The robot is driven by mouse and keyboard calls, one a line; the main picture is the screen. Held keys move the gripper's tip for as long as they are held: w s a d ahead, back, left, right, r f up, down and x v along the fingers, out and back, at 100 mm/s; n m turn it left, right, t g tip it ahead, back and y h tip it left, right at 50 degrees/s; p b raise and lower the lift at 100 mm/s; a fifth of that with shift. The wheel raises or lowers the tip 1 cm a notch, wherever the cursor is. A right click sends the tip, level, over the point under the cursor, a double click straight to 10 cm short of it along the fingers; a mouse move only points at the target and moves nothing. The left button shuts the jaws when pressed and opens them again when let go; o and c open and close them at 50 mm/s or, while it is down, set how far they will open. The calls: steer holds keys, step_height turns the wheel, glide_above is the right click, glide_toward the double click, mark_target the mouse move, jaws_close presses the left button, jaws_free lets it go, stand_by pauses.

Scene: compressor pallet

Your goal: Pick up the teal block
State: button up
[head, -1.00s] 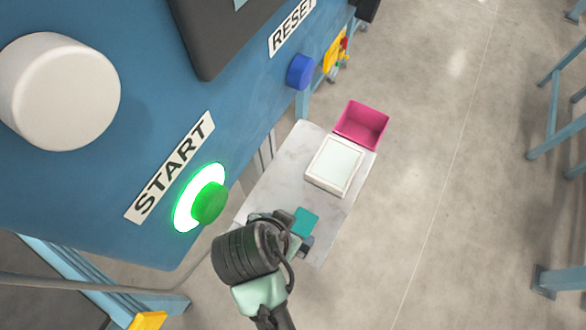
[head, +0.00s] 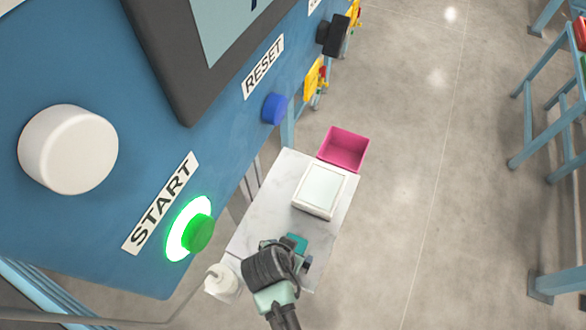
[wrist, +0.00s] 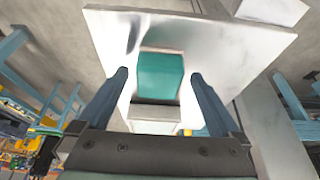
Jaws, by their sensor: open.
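The teal block (head: 297,242) lies on the pale marbled table (head: 270,205), and my arm partly covers it in the head view. In the wrist view the teal block (wrist: 160,76) shows between the two fingers of my gripper (wrist: 160,80), apart from both of them. A pale block-like thing (wrist: 154,112) shows just below it in that view. My gripper is open and holds nothing. In the head view the fingers are mostly hidden by my wrist.
A white framed tray (head: 320,191) and a pink bin (head: 344,149) are beyond the block. A white cylindrical thing (head: 222,283) is left of my wrist. The blue panel with the green START button (head: 199,233) and blue RESET button (head: 274,108) rises at left. Open floor lies to the right.

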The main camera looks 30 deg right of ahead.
steer(key=shift+d+f, duration=0.15)
steer(key=shift+f, duration=0.3)
steer(key=c, duration=1.5)
step_height(320, 180, up, 10)
steer(key=shift+w+r+b, duration=0.1)
steer(key=shift+b, duration=0.3)
